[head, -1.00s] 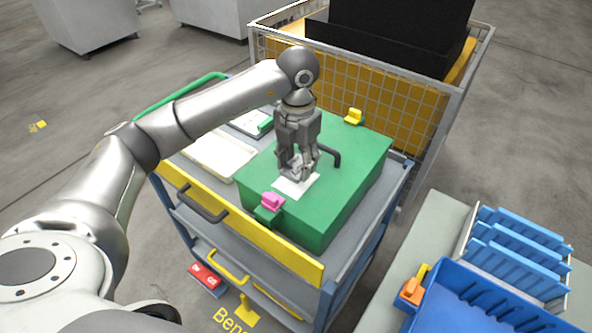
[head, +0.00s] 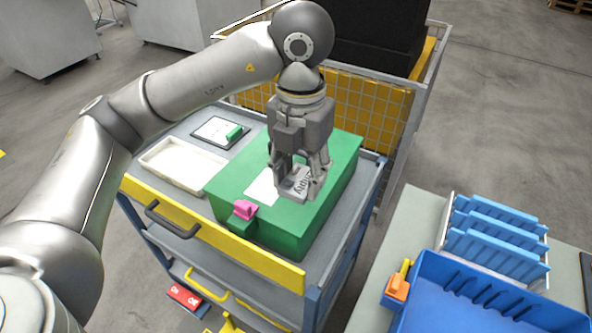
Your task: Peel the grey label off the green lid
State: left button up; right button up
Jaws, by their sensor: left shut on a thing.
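The green lid (head: 334,165) tops a green box on the blue-framed cart. My left gripper (head: 299,188) points down over the lid and is shut on the grey label (head: 295,184), which carries dark lettering that seems to read "Empty". A bare white patch (head: 262,188) shows on the lid, left of the gripper. The label appears raised off the lid; whether an edge still touches is hidden by the fingers. A pink latch (head: 245,209) sits at the box's front edge. My right gripper is not in view.
A shallow white tray (head: 183,166) and a dark-framed panel (head: 217,131) lie left of the box. A wire-mesh cage (head: 350,118) stands behind. A blue bin (head: 462,296) and blue racks (head: 497,240) occupy the bench at right.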

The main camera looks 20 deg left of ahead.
aim_at(299, 180)
pick_arm(q)
jog(key=shift+r+p, duration=1.1)
jog(key=shift+r, duration=0.6)
jog(key=shift+f, duration=0.1)
